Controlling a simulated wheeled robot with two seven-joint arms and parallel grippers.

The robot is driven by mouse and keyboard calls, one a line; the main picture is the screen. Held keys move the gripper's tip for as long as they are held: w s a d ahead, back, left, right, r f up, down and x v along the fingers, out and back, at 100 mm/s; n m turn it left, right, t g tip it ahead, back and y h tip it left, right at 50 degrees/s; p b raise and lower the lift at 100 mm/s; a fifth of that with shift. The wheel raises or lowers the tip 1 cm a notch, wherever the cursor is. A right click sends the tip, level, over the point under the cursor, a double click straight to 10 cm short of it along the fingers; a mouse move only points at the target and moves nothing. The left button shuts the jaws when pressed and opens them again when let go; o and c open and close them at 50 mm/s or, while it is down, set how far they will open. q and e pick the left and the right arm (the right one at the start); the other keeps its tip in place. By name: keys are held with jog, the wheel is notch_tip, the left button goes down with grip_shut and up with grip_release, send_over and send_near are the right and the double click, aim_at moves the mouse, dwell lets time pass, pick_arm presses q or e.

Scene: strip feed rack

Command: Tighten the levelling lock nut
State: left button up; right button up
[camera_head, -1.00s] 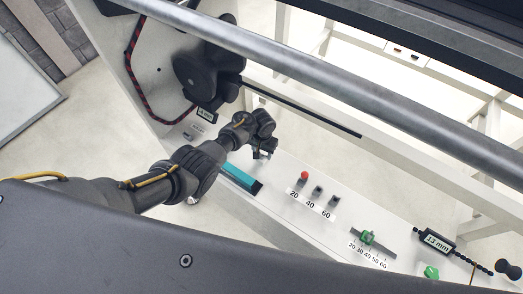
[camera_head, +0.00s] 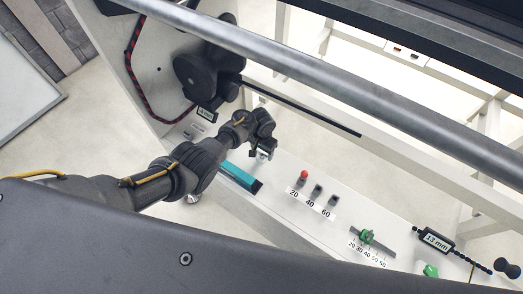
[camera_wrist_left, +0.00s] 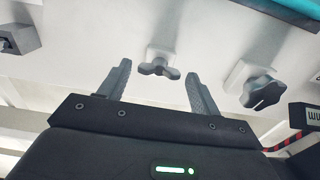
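My left gripper (camera_head: 263,153) is over the white panel, to the right of the teal bar (camera_head: 240,177). In the left wrist view its two fingers (camera_wrist_left: 158,78) are apart with nothing held. A small grey wing nut (camera_wrist_left: 158,69) on a white block shows between the fingertips, seemingly beyond them. A dark star-shaped knob (camera_wrist_left: 262,91) on a white mount is to the right of the fingers. Which of these is the levelling lock nut I cannot tell. In the head view the gripper and wrist hide this spot. My right gripper is not in view.
A red-topped peg and two dark pegs (camera_head: 317,190) stand by labels 20, 40, 60. A green slider (camera_head: 367,237) sits on a scale beside a 13 mm display (camera_head: 436,240). A long metal roller (camera_head: 340,90) crosses above the panel. A dark block (camera_wrist_left: 18,39) is left in the wrist view.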

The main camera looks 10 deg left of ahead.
pick_arm(q)
jog(key=shift+o, duration=0.6)
jog(key=shift+r, duration=0.3)
notch_tip(320, 180, up, 10)
jog(key=p, duration=0.2)
jog(key=shift+r, duration=0.1)
